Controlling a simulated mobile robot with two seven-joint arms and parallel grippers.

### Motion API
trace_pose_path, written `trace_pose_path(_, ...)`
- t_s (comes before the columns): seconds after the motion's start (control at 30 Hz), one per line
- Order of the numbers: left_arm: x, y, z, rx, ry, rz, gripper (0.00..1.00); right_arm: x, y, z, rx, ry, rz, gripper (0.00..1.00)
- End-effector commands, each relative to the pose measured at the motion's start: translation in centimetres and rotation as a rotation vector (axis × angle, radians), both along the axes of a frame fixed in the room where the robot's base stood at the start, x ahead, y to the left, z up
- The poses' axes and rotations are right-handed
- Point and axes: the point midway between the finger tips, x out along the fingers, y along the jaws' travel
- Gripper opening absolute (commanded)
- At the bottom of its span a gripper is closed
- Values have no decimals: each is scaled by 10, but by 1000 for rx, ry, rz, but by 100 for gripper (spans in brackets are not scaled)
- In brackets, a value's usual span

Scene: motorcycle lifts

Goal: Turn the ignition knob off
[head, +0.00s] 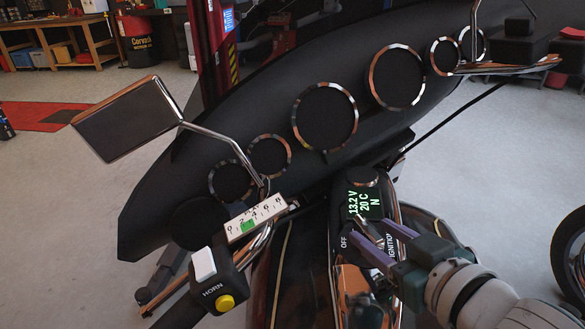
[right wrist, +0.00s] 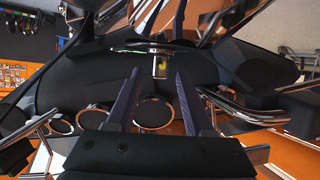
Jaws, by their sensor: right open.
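The ignition knob (head: 368,228) is a small metallic piece on the chrome console, below the green-lit display (head: 364,204) reading 13.2 V, 20 C, N. The OFF label (head: 344,241) is left of it; the IGNITION label (head: 390,249) is partly covered by my gripper. My right gripper (head: 376,234) has purple fingers and is open, with its tips close around the knob. In the right wrist view, the knob (right wrist: 161,66) shows between the two fingertips (right wrist: 159,74), with gaps on both sides. I cannot tell whether either finger touches it. My left gripper is not in view.
A black fairing with round gauges (head: 325,117) rises behind the console. A mirror (head: 125,118) is at left. A switch box with a HORN label and yellow button (head: 226,302) sits on the left handlebar.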

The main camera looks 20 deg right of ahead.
Motion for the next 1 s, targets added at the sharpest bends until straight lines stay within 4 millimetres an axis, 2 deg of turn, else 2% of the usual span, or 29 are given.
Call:
trace_pose_path(0.03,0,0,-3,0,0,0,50,9,-1,-4,0,-2,0,52)
trace_pose_path(0.2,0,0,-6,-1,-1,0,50,24,-1,-10,-1,0,1,52)
trace_pose_path(0.57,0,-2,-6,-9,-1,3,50,28,-1,-11,-1,0,1,51)
trace_pose_path(1.0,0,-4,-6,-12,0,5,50,28,-1,-11,0,0,0,2)
